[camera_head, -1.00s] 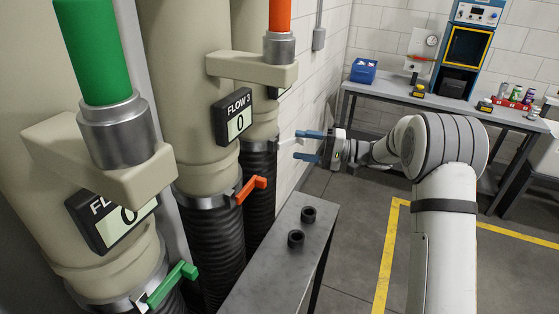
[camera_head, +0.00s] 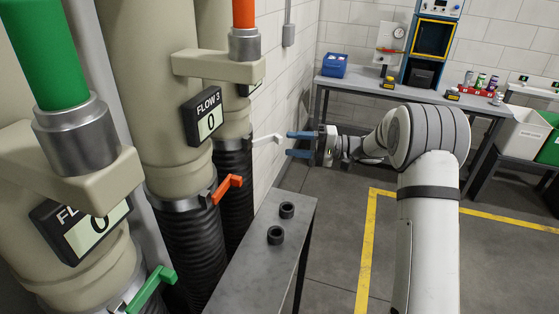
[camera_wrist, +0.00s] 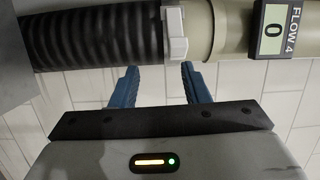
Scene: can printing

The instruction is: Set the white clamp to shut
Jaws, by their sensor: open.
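The white clamp's lever (camera_head: 267,139) sticks out to the right from the rearmost pipe in the head view. In the wrist view the white clamp (camera_wrist: 174,34) wraps the joint between a black ribbed hose and a beige pipe, beside a FLOW 4 display (camera_wrist: 271,30) reading 0. My gripper (camera_head: 288,144) is open and empty, its blue fingers pointing at the lever just right of its end. In the wrist view my gripper (camera_wrist: 160,70) has its fingers spread just below the clamp, apart from it.
An orange clamp lever (camera_head: 227,187) and a green clamp lever (camera_head: 152,289) are on the nearer pipes. A grey table (camera_head: 262,255) with two black rings stands below my gripper. A workbench (camera_head: 350,85) is at the back. The floor right of the table is clear.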

